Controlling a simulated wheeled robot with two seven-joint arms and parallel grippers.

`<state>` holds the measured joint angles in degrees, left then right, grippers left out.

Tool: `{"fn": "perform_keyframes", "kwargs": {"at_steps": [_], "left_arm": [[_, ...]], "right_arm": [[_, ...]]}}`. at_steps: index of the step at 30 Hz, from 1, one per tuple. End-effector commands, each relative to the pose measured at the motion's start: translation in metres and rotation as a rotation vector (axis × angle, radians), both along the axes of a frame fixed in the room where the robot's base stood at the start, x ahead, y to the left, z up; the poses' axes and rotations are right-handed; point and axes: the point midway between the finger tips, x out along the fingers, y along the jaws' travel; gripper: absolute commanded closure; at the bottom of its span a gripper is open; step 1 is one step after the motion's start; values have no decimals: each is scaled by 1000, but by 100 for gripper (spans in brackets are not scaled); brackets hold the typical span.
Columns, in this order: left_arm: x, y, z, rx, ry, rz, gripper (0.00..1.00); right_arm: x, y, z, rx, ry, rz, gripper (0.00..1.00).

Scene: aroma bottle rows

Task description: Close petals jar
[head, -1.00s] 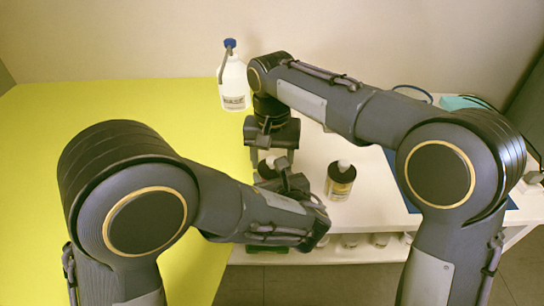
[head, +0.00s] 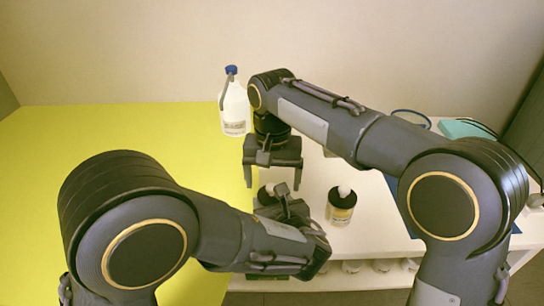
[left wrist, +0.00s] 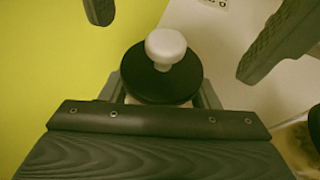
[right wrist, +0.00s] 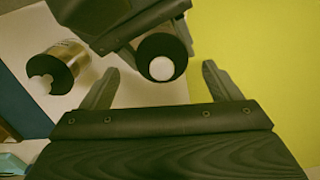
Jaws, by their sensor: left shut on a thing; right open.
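A jar with a black lid and white knob (left wrist: 165,68) is held in my left gripper (left wrist: 160,95). The lid appears to sit on top of it. The same lid shows in the right wrist view (right wrist: 150,47) and partly in the head view (head: 265,194), where my left gripper (head: 285,205) hides most of the jar. My right gripper (head: 273,178) is open and empty, just behind and above that lid, apart from it. In the right wrist view the lid shows beyond and between its spread fingers (right wrist: 160,85). Whether this jar contains petals cannot be seen.
A second black-lidded jar with a gold label (head: 341,208) stands to the right on the white table (head: 375,215). A white bottle with a blue cap (head: 235,107) stands behind. The yellow surface (head: 60,135) at left is clear.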

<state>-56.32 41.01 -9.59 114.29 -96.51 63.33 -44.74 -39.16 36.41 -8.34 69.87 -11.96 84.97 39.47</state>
Motion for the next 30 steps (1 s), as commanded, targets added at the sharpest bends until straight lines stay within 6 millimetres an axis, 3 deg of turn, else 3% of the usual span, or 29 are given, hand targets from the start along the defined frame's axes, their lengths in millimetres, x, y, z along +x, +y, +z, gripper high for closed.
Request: {"fn": "perform_keyframes", "kwargs": {"at_steps": [6, 12, 18, 26, 27, 30], "left_arm": [[0, -1, 0, 0, -1, -2, 86], [0, -1, 0, 0, -1, -3, 86], [0, -1, 0, 0, -1, -3, 86], [0, -1, 0, 0, -1, -3, 86], [0, -1, 0, 0, -1, -3, 40], [0, -1, 0, 0, 0, -3, 26]], "right_arm": [[0, 2, 50, 6, -6, 3, 16], [0, 2, 82, 5, -4, 2, 16], [0, 1, 94, 4, -3, 2, 16], [0, 1, 95, 4, -2, 3, 16], [0, 1, 95, 4, -2, 3, 16], [0, 1, 95, 4, -2, 3, 16]]}}
